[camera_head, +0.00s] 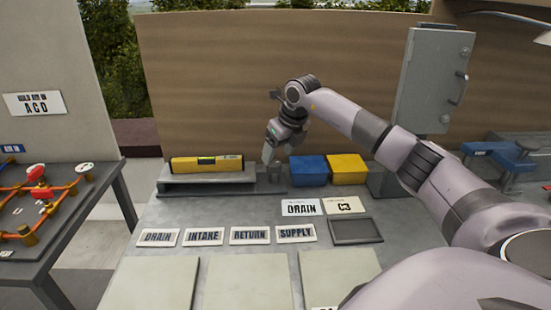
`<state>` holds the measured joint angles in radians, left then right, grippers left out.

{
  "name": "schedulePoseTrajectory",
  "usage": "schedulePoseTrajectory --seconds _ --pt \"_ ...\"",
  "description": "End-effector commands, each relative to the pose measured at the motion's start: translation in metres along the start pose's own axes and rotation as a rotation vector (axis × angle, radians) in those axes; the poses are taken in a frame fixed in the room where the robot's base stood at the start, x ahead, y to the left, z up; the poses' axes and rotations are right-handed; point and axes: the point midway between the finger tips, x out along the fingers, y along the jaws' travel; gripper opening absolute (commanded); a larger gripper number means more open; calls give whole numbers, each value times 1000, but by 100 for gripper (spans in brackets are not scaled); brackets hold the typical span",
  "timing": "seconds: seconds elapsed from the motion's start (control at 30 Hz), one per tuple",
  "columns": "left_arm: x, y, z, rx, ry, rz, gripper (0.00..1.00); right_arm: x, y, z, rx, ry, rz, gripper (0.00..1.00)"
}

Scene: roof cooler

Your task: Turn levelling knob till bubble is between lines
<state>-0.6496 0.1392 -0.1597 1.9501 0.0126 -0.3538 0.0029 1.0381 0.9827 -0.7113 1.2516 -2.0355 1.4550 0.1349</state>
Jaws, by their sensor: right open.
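A yellow spirit level (230,164) lies along a raised grey ledge (205,179) at the back of the bench. Its green vial (206,160) is near the middle of its top; the bubble and lines are too small to read. My right gripper (268,160) points down just right of the level's end, with its jaws open. A small grey part (275,175), possibly the levelling knob, is just below the fingertips. I cannot tell whether the fingers are around it or touching it. My left gripper is not in view.
Blue (308,171) and yellow (347,169) bins stand close right of the gripper. A piping table (60,190) is at left.

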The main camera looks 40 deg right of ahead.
Motion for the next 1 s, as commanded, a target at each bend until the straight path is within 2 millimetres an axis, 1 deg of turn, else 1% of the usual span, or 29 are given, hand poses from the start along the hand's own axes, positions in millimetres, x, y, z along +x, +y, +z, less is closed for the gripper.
schedulePoseTrajectory --seconds 0.03,0.1,0.27,0.4,0.6,0.63,0.67,0.7,0.77,0.8,1.0 --pt "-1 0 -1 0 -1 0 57 9 0 0 1 3 1 69" --pt "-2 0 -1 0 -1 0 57 19 1 -1 0 4 1 69" --pt "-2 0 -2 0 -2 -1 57 35 0 0 1 0 0 69" --pt "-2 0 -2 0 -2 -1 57 40 0 0 0 0 -1 69" --pt "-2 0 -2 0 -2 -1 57 40 0 0 0 0 -1 69" --pt "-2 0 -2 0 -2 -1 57 40 0 0 0 0 -1 63" --pt "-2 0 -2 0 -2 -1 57 40 0 0 0 0 -1 53" --pt "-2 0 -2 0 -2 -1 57 40 0 0 0 0 -1 40" --pt "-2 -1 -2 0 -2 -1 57 40 0 0 0 0 -1 21" --pt "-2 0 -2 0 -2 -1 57 40 0 0 0 0 -1 13" --pt "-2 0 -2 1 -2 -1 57 40 -1 0 -7 -1 2 13"
